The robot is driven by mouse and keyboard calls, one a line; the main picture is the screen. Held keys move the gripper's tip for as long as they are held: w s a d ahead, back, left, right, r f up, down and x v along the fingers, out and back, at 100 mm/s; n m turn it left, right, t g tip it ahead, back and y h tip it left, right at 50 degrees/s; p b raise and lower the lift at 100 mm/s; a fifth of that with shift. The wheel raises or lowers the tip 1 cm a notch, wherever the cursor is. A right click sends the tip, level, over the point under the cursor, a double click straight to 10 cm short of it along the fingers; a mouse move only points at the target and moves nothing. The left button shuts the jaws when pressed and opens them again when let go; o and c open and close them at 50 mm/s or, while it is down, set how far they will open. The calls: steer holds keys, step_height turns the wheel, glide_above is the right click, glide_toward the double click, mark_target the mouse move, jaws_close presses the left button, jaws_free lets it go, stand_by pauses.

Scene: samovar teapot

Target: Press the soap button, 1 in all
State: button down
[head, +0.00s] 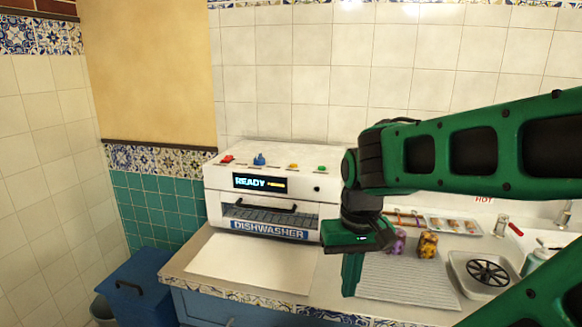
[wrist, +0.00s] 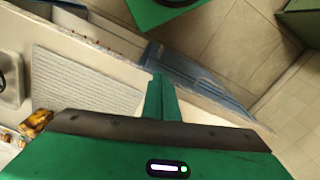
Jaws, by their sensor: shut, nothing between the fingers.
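A white dishwasher (head: 265,190) stands on the counter, its display reading READY. Several small coloured pieces sit on its top: a red one (head: 227,159), a blue drop-like one (head: 260,160), a yellow one (head: 293,167) and a green one (head: 322,169). I cannot read a label that says which is the soap button. My gripper (head: 352,274) points down over the counter, right of the dishwasher and below the level of its top, touching none of these pieces. In the wrist view its green fingers (wrist: 158,98) are together and empty; the dishwasher is not seen there.
A ribbed draining mat (head: 405,278) lies right of my gripper, with purple and yellow patterned items (head: 428,245) behind it. The counter before the dishwasher holds a flat white panel (head: 250,264).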

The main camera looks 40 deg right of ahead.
steer(key=w+d+r+m+t, duration=0.1)
steer(key=w+d+r, duration=0.25)
steer(key=w, duration=0.25)
steer(key=w+d+r+m+t+h, duration=0.1)
steer(key=w+d+r+t, duration=0.1)
steer(key=w+r, duration=0.35)
steer(key=w+d+r+m+t, duration=0.1)
steer(key=w+d+r, duration=0.1)
steer(key=w, duration=0.6)
step_height(320, 180, up, 14)
steer(key=m+t+h, duration=0.2)
steer(key=m+t, duration=0.1)
steer(key=t, duration=0.2)
glide_above(295, 166)
steer(key=shift+f, duration=4.35)
steer(key=shift+f, duration=0.15)
steer(key=shift+f, duration=0.25)
